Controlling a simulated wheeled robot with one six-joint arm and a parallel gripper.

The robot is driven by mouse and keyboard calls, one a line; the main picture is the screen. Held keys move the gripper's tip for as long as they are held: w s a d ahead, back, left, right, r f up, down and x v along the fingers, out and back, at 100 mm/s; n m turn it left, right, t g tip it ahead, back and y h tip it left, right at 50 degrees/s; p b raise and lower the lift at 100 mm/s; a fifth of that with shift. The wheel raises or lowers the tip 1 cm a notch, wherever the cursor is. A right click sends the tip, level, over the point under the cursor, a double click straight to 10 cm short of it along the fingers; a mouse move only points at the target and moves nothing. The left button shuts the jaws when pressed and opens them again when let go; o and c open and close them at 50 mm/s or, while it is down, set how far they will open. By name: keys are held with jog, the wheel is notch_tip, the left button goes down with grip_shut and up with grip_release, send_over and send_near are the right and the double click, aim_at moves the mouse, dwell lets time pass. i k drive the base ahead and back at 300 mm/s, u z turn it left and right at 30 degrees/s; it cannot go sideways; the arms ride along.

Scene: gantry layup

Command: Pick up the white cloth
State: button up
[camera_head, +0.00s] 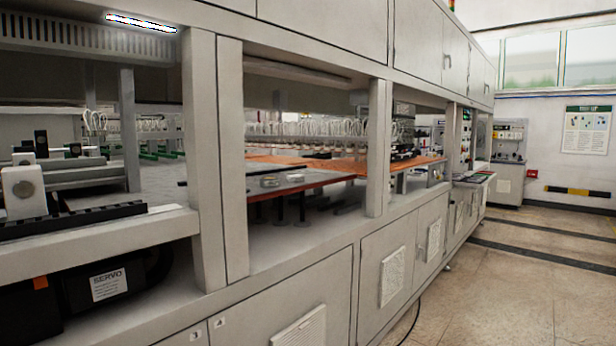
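I cannot make out a white cloth in the head camera view. My gripper is not in view. Inside the machine bay, a dark red-edged panel (318,183) carries small pale, glassy-looking items that are too small to identify. Orange sheets (340,165) lie behind it. White looped shapes (95,121) hang further back at the left and look like hoses or cables. The bay's posts hide parts of the inside.
A long grey machine frame with posts (212,160) and lower cabinets (300,300) fills the left and middle. Open tiled floor (510,270) with dark stripes runs along its right side. A dark cable (411,325) hangs to the floor. A wall poster (587,130) is at far right.

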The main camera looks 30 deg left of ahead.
aim_at(294, 178)
jog(key=u, duration=0.35)
jog(key=i, duration=0.95)
jog(key=u, duration=0.7)
